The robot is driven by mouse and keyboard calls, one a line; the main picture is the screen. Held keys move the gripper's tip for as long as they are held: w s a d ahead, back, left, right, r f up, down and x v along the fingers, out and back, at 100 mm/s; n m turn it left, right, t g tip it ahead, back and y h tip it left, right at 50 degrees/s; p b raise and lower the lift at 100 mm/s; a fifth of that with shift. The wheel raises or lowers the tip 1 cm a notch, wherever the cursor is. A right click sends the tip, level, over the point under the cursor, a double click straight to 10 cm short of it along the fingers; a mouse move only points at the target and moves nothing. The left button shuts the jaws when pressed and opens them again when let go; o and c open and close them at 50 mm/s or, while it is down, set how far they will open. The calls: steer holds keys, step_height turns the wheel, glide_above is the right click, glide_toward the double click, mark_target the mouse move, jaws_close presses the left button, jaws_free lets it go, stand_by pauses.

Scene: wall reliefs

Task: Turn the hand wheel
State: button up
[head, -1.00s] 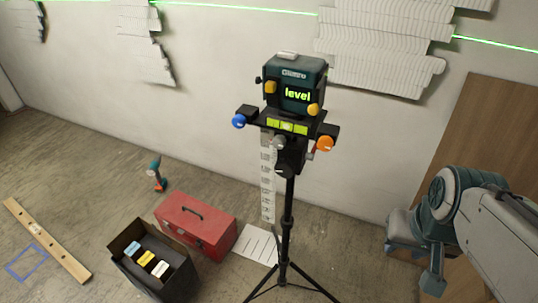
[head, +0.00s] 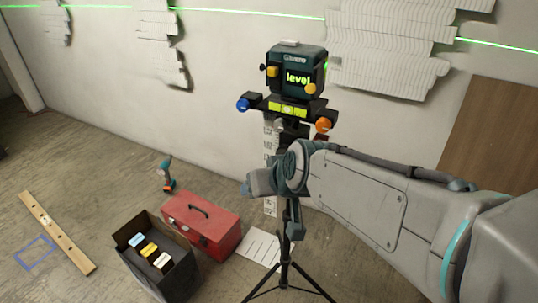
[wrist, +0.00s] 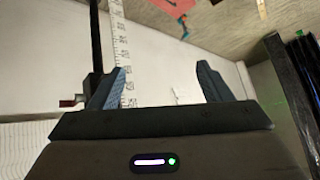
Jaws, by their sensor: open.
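A laser level (head: 296,70) with "level" on its screen sits on a black tripod (head: 284,262). A blue knob (head: 243,105) is at its left and an orange knob (head: 323,124) at its right, beside a yellow-green bubble vial (head: 287,109). I cannot tell any of these as the hand wheel; the mount below the vial is mostly hidden by my arm. My gripper (wrist: 161,70) is open and empty in the wrist view. A black pole (wrist: 96,35) and a small red piece (wrist: 70,101) are beside its left finger.
A measuring strip (wrist: 122,45) hangs behind the pole. On the floor are a red toolbox (head: 205,224), a dark open box (head: 180,275), a drill (head: 167,175) and a wooden level (head: 57,232). The wall with paper-like reliefs (head: 390,45) is behind.

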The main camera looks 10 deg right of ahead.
steer(key=w+a+m+t+b, duration=0.2)
steer(key=w+a+t+b, duration=0.4)
steer(key=w+t+b, duration=0.3)
steer(key=s+d+f+m+g+h+b, duration=0.25)
steer(key=d+f+m+h+b, duration=0.35)
steer(key=h+b, duration=0.6)
steer(key=w+d+f+h+b, duration=0.1)
steer(key=w+d+b, duration=0.2)
steer(key=w+d, duration=0.4)
steer(key=w, duration=0.3)
steer(key=shift+w+m, duration=0.2)
steer(key=shift+m, duration=0.1)
steer(key=c, duration=1)
